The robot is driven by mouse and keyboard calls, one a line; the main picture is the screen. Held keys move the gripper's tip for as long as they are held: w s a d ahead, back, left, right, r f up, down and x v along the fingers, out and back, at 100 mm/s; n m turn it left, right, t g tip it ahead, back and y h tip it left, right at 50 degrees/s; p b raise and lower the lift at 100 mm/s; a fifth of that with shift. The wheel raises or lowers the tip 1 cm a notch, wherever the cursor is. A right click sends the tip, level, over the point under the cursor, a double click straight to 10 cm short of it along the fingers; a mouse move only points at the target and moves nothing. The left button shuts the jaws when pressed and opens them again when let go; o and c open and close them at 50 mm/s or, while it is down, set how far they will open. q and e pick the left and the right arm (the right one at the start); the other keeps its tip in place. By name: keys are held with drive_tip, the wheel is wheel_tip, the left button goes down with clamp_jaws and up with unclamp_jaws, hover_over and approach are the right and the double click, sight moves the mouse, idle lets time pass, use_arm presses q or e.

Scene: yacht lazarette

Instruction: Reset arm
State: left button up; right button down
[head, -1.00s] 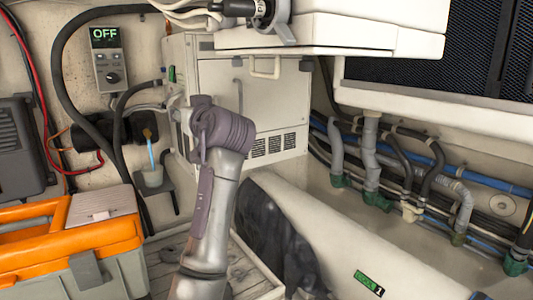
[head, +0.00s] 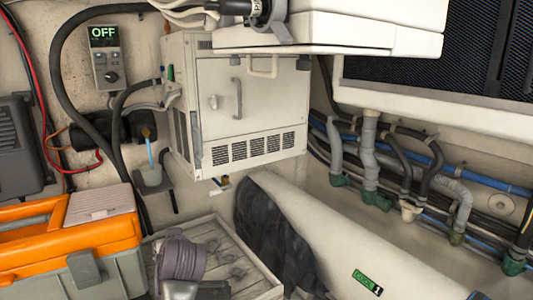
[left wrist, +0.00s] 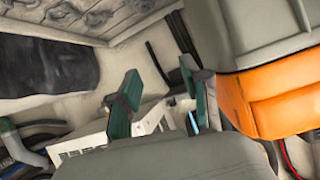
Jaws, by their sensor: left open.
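The task names no object, only the arm. My left gripper (left wrist: 165,95) shows in the left wrist view with its two green-padded fingers apart and nothing between them. The white cabinet (left wrist: 92,137) is beyond the fingers there. My right gripper is in neither view.
The white cabinet (head: 215,100) stands at the back, its door closed. An orange and grey toolbox (head: 105,235) is at the lower left. A slatted tray (head: 225,238) lies beside a dark cloth (head: 265,235) draped over a white tank (head: 325,240). Hoses line the right wall.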

use_arm(q)
drive_tip(key=s+f+m+g+h, duration=0.3)
drive_tip(key=s+f+g, duration=0.1)
drive_tip(key=s+f, duration=1.45)
drive_tip(key=s+d+f+m+g+h, duration=0.2)
drive_tip(key=s, duration=0.8)
drive_tip(key=s+d+f+m+g+h, duration=0.1)
drive_tip(key=s+f, duration=0.1)
drive_tip(key=s, duration=0.9)
wheel_tip(320, 180, down, 31)
drive_tip(key=g+b, duration=0.2)
drive_tip(key=b, duration=0.3)
drive_tip(key=s+a+f+b, duration=0.1)
drive_tip(key=s+f+b, duration=0.1)
drive_tip(key=s+f, duration=0.6)
drive_tip(key=s+a+f+b, duration=0.2)
drive_tip(key=s+f+b, duration=0.1)
drive_tip(key=s+f, duration=0.6)
wheel_tip(320, 180, down, 4)
drive_tip(key=shift+f+m+g, duration=0.25)
drive_tip(key=shift+m+g, duration=0.15)
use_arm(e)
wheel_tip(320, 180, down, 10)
use_arm(q)
drive_tip(key=shift+s, duration=0.1)
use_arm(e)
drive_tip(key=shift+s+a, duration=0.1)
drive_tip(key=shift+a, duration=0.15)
